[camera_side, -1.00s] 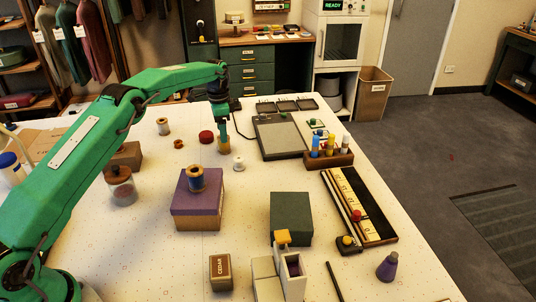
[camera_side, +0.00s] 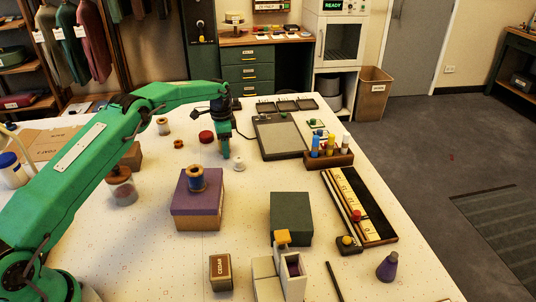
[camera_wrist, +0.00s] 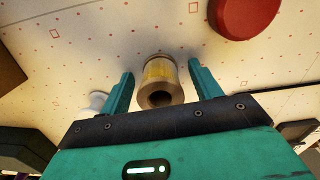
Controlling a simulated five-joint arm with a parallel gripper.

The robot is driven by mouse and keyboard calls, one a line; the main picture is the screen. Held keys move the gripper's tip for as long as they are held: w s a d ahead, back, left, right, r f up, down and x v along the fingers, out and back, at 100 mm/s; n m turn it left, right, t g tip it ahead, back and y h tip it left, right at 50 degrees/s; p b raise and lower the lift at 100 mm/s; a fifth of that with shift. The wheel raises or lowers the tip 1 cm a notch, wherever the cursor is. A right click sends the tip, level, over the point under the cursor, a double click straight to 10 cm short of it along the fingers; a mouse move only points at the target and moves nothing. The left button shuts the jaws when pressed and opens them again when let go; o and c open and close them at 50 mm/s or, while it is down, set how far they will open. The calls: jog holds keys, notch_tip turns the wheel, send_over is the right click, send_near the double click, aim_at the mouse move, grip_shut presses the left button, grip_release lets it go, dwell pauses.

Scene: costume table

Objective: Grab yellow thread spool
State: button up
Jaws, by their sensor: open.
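The yellow thread spool (camera_wrist: 158,72) stands between the two green fingers of my gripper (camera_wrist: 160,69) in the wrist view. It has pale wooden ends and a dark hole in the near end. Gaps show on both sides, so the fingers are open and apart from it. In the side view my gripper (camera_side: 225,148) points down at the table's far middle, and its fingers hide the spool there.
A red round object (camera_side: 206,136) lies to the left of my gripper, close by. A white spool (camera_side: 238,163) stands just in front to the right. A purple box (camera_side: 198,210) bearing a blue spool (camera_side: 196,180) is nearer. A grey flat tray (camera_side: 279,138) lies to the right.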

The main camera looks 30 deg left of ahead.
dwell(0.4)
jog(key=c, duration=1.1)
jog(key=shift+o, duration=0.2)
jog(key=shift+r, duration=0.25)
jog(key=shift+r, duration=0.6)
notch_tip(320, 180, up, 3)
jog(key=shift+f, duration=0.1)
jog(key=s+d+r, duration=0.4)
jog(key=d+r, duration=0.2)
jog(key=d, duration=0.5)
jog(key=shift+r, duration=0.3)
